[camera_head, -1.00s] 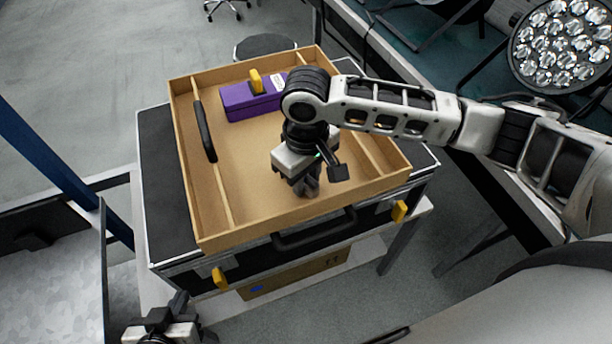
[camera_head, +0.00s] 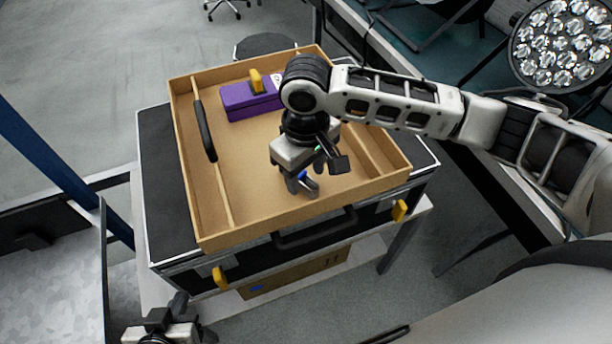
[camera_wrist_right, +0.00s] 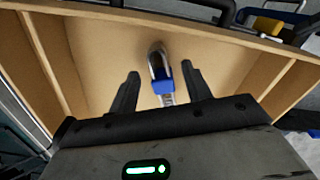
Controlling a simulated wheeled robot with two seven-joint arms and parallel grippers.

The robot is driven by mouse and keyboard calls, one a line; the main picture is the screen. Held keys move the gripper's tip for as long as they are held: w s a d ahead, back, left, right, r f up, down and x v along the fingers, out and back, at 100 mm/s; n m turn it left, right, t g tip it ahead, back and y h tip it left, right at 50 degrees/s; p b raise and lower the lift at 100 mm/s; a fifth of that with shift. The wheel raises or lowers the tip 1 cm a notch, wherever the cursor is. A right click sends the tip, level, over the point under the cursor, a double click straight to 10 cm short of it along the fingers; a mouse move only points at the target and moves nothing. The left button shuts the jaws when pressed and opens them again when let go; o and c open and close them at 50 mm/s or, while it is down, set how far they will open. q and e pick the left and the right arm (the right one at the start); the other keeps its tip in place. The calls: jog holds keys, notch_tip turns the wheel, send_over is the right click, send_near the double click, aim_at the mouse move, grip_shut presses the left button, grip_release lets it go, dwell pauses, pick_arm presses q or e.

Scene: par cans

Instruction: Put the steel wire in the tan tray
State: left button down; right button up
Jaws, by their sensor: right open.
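The tan tray (camera_head: 240,222) is a shallow wooden box on top of a black case; in the right wrist view its floor (camera_wrist_right: 225,60) fills the middle. The steel wire (camera_wrist_right: 158,63) is a shiny metal loop with a blue part, inside the tray between my right gripper's fingers, with a gap on both sides. Its blue part (camera_head: 304,175) shows in the head view. My right gripper (camera_head: 303,187) points down into the tray and is open around the wire. My left gripper (camera_head: 160,335) is at the bottom left, away from the tray, its fingers unclear.
A purple box (camera_head: 250,100) with a yellow piece on it lies at the tray's back. Thin dividers run along the tray's left and right sides. The black case (camera_head: 158,185) extends left of the tray. A round lamp (camera_head: 562,45) is at the upper right.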

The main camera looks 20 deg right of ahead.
aim_at(306, 179)
notch_tip(306, 179, up, 10)
dwell(0.3)
dwell(0.4)
